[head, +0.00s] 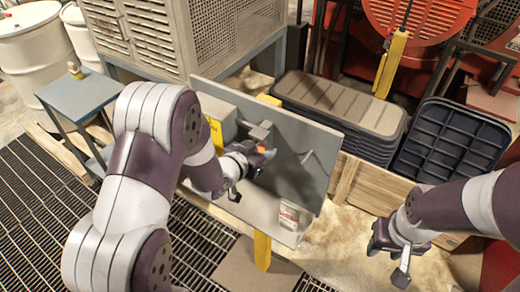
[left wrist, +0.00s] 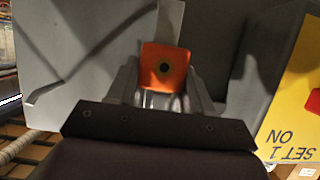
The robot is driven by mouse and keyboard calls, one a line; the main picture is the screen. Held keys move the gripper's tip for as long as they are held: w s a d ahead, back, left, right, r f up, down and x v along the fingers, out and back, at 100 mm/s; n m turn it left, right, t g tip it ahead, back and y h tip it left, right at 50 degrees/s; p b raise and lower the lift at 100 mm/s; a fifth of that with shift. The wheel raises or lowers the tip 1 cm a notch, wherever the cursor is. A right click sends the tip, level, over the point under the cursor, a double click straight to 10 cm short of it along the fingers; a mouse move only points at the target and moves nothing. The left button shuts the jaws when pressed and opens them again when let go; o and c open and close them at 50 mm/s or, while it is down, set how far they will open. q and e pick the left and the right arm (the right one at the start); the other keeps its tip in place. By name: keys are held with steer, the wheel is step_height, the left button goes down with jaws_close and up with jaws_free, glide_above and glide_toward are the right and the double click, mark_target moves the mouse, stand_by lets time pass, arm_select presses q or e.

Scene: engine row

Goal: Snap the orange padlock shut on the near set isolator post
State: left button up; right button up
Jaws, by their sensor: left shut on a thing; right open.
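The orange padlock (head: 262,150) is at the grey panel (head: 310,150) in the head view, mostly hidden by my left gripper (head: 258,162). In the left wrist view the padlock (left wrist: 165,57) shows its orange body with a dark round keyhole, between the two fingers of my left gripper (left wrist: 165,85), which is shut on it. A light grey upright piece (left wrist: 171,18), perhaps part of the isolator post, shows just beyond the padlock. I cannot see the shackle or tell whether it is around the post. My right gripper (head: 388,255) is open and empty, low at the right, away from the panel.
A yellow "SET 1 ON" plate (left wrist: 295,115) is beside the padlock. A small white box (head: 290,216) stands on the panel's ledge. A blue-grey side table (head: 78,93) is at the left, with stacked dark lids (head: 340,105) behind the panel. Floor grating lies in front.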

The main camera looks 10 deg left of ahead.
arm_select(q)
steer(key=shift+r+p, duration=0.4)
steer(key=shift+r, duration=0.3)
steer(key=shift+f, duration=0.2)
steer(key=shift+f+b, duration=0.4)
steer(key=shift+b, duration=0.15)
steer(key=o, duration=1.2)
